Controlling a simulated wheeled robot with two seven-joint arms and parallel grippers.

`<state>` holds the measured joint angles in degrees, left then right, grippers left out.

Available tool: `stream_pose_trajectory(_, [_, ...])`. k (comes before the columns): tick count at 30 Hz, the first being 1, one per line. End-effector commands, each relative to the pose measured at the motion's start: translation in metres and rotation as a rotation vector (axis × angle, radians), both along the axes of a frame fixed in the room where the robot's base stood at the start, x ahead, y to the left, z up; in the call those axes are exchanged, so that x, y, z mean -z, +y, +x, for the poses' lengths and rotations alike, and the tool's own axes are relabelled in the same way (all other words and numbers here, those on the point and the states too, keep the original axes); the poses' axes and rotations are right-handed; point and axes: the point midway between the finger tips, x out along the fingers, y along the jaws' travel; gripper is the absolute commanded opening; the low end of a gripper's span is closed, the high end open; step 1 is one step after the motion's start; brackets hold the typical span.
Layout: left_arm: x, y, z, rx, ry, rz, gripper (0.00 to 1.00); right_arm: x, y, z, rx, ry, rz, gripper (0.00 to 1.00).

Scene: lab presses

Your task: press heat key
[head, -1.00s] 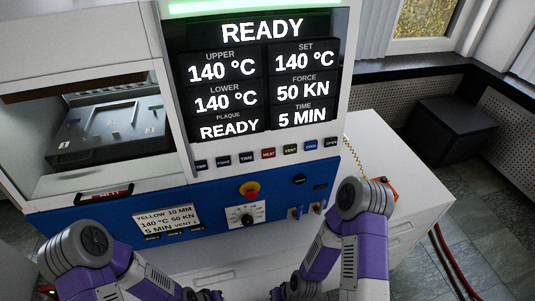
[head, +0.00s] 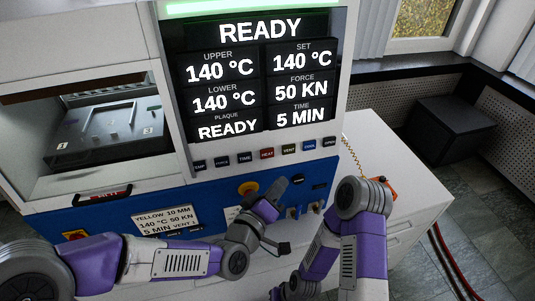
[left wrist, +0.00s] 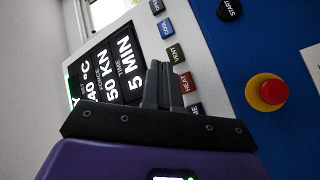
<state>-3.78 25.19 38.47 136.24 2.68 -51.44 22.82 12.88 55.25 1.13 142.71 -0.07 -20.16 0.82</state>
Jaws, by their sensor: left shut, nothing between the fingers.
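The red HEAT key (head: 267,153) sits in the row of keys under the display, between the TIME and VENT keys; it also shows in the left wrist view (left wrist: 186,83). My left gripper (head: 296,180) is in front of the blue panel, below and a little right of the HEAT key in the head view. In the left wrist view its fingers (left wrist: 160,66) are shut and empty, pointing at the key row, with the HEAT key just right of them. Contact with a key cannot be made out. My right gripper is out of view.
The display (head: 255,75) reads READY and 140 °C. The VENT (head: 289,149) and TIME (head: 245,158) keys flank HEAT. A red stop button (left wrist: 267,91) with a yellow base and a black START button (left wrist: 230,9) are nearby. The open press chamber (head: 105,125) is at left.

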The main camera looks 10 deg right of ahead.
Motion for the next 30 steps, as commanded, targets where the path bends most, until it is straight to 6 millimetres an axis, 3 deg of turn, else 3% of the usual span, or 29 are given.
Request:
stream_pose_trajectory(13, [0.001,0.001,0.009,-0.003,0.001,0.000,0.00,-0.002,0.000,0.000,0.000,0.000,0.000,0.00])
stream_pose_trajectory(25, [0.009,0.003,0.062,-0.003,0.003,0.000,0.00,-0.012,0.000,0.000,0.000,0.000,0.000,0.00])
stream_pose_trajectory(30, [0.013,0.003,0.079,-0.002,0.001,0.000,0.00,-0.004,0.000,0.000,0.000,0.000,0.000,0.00])
